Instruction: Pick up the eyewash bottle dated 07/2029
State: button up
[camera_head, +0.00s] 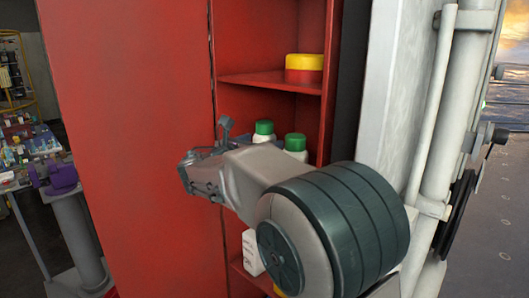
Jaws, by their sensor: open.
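Two white bottles with green caps stand side by side on the middle level of a red cabinet (270,82). One is the left bottle (263,132), the other the right bottle (296,144). My arm covers their lower parts, and no date can be read on either, so I cannot tell which is dated 07/2029. My gripper (196,172) is open, in front of the cabinet, left of and apart from the bottles in the picture. Nothing shows between its fingers.
A yellow and red round container (304,68) sits on the upper shelf. A white container (252,254) stands lower down, partly hidden. A broad red panel (130,130) borders the opening on the left; a grey wall with pipes (432,110) is at right.

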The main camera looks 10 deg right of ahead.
jog(key=p+x, duration=0.2)
jog(key=x, duration=0.2)
jog(key=shift+w+d+r, duration=0.1)
jog(key=shift+w, duration=0.25)
jog(key=shift+w+d, duration=0.2)
jog(key=shift+w, duration=0.05)
jog(key=c, duration=1.3)
